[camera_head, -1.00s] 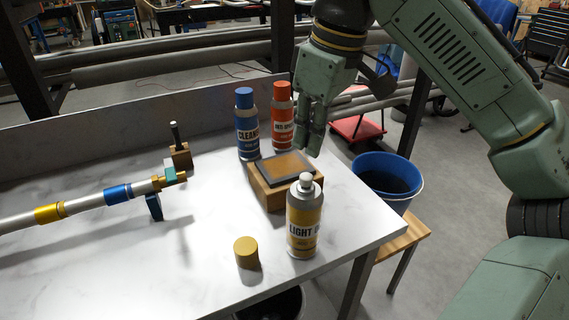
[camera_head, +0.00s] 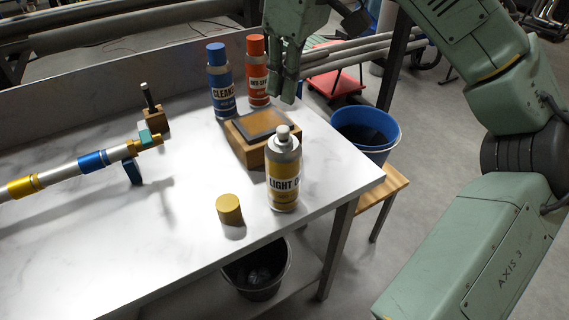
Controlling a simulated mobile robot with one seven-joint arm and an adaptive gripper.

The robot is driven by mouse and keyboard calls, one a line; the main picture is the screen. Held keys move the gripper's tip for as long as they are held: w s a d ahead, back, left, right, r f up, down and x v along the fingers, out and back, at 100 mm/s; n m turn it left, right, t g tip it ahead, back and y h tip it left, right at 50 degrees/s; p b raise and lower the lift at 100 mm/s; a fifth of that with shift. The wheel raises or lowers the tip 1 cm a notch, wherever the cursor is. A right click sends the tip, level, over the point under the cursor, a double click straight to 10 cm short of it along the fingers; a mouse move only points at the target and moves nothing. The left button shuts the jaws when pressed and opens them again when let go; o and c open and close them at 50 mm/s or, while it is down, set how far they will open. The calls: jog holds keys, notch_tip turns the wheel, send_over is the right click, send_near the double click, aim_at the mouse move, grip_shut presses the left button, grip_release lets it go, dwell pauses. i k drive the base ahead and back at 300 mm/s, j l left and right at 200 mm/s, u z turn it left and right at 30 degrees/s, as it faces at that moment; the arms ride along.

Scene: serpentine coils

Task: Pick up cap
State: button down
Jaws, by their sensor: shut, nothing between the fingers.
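The yellow cap (camera_head: 229,209) stands on the white table near its front edge, just left of the spray can. The spray can (camera_head: 284,172), with a yellow label reading "LIGHT O", stands upright with its white nozzle bare.
A wooden block with a dark-framed top (camera_head: 242,153) stands behind the spray can. Blue (camera_head: 220,83) and orange (camera_head: 258,72) cans stand at the back. A banded pipe (camera_head: 62,175) lies at left. A blue bucket (camera_head: 388,151) is off the right edge. The table's middle is clear.

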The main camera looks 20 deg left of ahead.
aim_at(228, 205)
jog(key=u, duration=0.9)
jog(key=z, duration=0.4)
